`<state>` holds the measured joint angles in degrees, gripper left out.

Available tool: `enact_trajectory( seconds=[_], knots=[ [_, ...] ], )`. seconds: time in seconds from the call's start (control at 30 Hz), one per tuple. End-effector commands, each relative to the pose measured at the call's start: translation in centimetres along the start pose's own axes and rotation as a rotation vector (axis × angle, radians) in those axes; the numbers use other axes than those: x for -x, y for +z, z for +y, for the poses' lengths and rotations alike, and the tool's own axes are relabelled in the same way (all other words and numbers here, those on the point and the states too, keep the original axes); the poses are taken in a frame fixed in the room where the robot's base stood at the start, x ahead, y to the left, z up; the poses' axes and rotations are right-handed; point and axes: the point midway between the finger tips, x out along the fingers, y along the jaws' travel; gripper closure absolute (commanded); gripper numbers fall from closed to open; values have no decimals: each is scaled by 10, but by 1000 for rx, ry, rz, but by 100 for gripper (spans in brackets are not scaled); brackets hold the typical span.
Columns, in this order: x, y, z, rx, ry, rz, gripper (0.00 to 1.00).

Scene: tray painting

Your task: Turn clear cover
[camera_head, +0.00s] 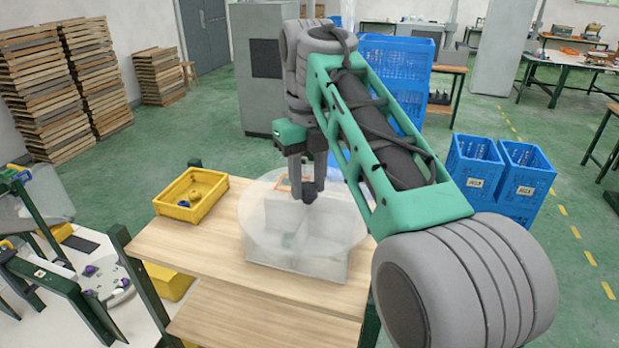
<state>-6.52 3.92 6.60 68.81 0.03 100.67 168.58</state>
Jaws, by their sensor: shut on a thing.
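The clear cover (268,222) is a round, see-through disc on top of a clear box with inner dividers (296,272). The box stands on the wooden table, right of its middle. My gripper (304,195) points down over the back half of the cover, and its fingers are shut on the cover. The exact grip point is hard to see through the clear material. My arm hides part of the right side of the cover.
A yellow bin (166,209) with a yellow item in it stands at the table's back left. The wooden table top (185,245) is bare between bin and box. A green-framed station (60,290) stands at the left. Blue crates (525,172) stand on the floor at right.

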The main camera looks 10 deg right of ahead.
Motion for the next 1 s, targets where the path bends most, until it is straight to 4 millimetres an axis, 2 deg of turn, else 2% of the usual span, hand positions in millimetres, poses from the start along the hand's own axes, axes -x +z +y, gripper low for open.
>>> enact_trajectory(
  seconds=[0.47,0.5,0.77,1.0],
  knots=[
    [0,0,0,-16,0,1,100],
    [0,0,0,-16,0,1,65],
    [0,0,0,-16,0,0,45],
    [1,0,0,-16,0,0,45]
  ],
)
